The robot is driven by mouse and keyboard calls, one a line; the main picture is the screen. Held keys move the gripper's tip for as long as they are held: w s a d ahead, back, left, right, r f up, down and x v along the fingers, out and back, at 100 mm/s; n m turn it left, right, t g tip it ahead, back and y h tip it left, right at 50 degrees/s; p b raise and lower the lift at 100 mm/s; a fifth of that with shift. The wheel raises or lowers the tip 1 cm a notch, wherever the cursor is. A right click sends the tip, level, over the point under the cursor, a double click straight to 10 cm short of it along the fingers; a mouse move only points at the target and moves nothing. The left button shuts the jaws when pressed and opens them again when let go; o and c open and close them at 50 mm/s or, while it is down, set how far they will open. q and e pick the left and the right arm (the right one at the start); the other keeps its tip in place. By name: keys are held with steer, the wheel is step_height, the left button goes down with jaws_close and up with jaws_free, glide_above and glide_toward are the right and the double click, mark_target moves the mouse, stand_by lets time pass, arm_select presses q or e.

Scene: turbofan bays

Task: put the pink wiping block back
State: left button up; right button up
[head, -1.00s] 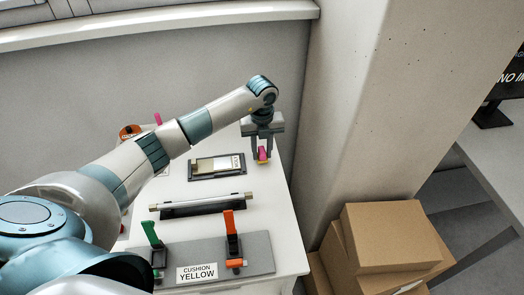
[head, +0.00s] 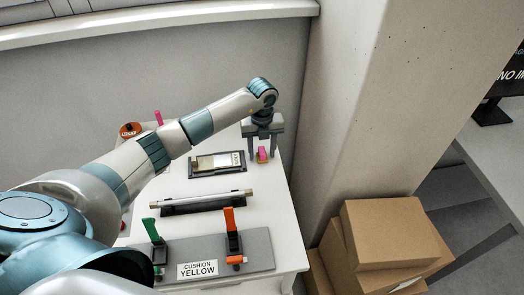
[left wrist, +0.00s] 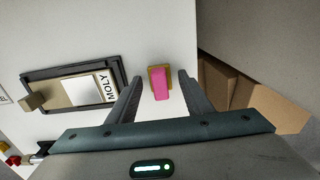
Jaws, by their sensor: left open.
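The pink wiping block (head: 262,154) stands on the white table near its right edge, with a tan part at its base. In the left wrist view the pink wiping block (left wrist: 160,83) lies between the two fingers, with a gap on each side. My left gripper (head: 262,152) is open around or just above the block, pointing down; it also shows in the left wrist view (left wrist: 158,88). The fingers do not touch the block. My right gripper is not in view.
A dark tray (head: 217,171) marked MOLY lies left of the block. A rod on a dark holder (head: 207,208) and a grey plate (head: 258,252) with green and orange clamps lie nearer. Cardboard boxes (head: 390,235) and a pillar (head: 370,100) stand right of the table.

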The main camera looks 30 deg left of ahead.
mark_target(262, 150)
arm_select(q)
steer(key=shift+r, duration=0.2)
step_height(262, 150, up, 12)
steer(key=b, duration=0.4)
steer(key=shift+b, duration=0.4)
